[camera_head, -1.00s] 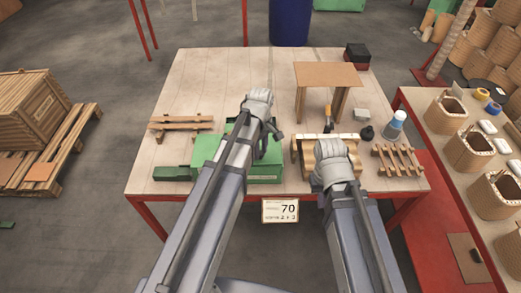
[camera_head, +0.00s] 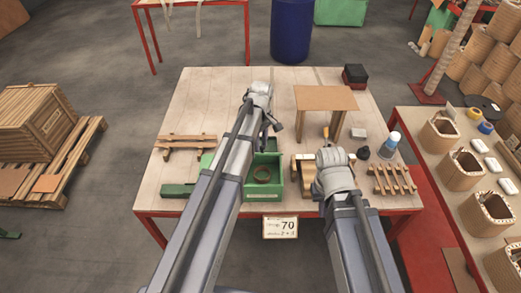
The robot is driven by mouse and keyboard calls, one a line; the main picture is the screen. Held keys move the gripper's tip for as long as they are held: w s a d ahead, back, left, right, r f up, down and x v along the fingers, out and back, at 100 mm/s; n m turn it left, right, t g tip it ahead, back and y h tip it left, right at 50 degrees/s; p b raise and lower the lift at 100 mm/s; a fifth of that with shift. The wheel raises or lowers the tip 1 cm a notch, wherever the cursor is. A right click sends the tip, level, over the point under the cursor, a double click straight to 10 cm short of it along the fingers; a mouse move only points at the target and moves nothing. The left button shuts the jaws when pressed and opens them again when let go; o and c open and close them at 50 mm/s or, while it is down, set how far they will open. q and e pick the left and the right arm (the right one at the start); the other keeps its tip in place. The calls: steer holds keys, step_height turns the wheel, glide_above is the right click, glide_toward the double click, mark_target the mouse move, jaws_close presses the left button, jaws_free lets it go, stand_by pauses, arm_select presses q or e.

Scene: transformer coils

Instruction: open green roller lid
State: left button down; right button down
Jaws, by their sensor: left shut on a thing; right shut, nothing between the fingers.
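The green roller box (camera_head: 255,191) stands near the table's front edge. Its right part is open from above, and a brown ring-shaped coil (camera_head: 262,175) lies inside. The raised green lid is mostly hidden behind my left arm and gripper. My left gripper (camera_head: 267,133) is at the back of the box opening, shut on the lid; its fingertips are hard to make out. My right gripper (camera_head: 327,181) is shut and empty, low over a wooden roller-like piece (camera_head: 303,172) right of the box. Its fingers are largely hidden by its wrist.
A small wooden stand (camera_head: 325,99) is at the back right of the table. A spray bottle (camera_head: 391,142) and a wooden rack (camera_head: 391,180) stand at the right. A wooden rail (camera_head: 183,146) lies at the left. The table's back left is clear.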

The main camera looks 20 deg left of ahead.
arm_select(q)
steer(key=w+a, duration=0.2)
steer(key=w, duration=0.8)
steer(key=shift+r, duration=0.15)
steer(key=c, duration=1.1)
jaws_free()
steer(key=o, duration=0.3)
steer(key=shift+d, duration=0.15)
steer(key=shift+o, duration=1.1)
